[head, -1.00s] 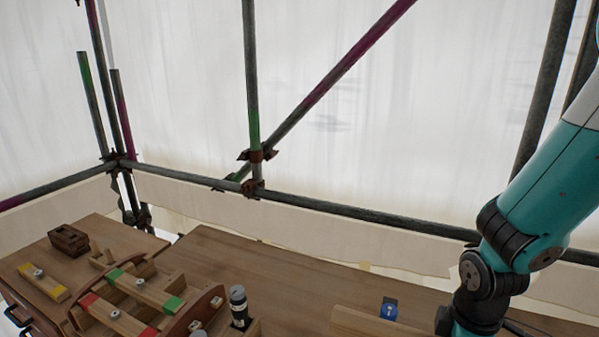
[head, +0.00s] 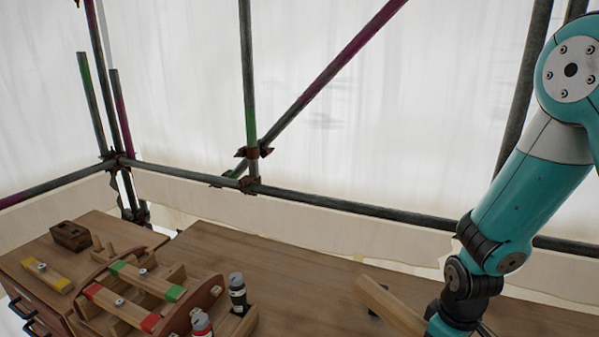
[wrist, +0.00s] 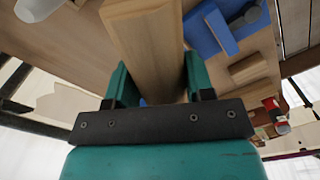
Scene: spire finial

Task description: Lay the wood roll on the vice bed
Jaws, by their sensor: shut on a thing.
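My gripper (wrist: 158,75) shows in the wrist view, its two teal fingers shut on the long pale wood roll (wrist: 145,35). The roll runs away from the fingers over the bench top. Its end (head: 388,303) also shows at the lower edge of the head view, slanting down to the right beside my arm. My gripper is outside the head view. A blue piece (wrist: 212,32), perhaps part of the vice, lies right of the roll in the wrist view. The roll looks apart from it, but its height above the bench cannot be told.
The brown bench (head: 290,265) is fairly clear in the middle. Scaffold tubes (head: 330,208) run behind the bench.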

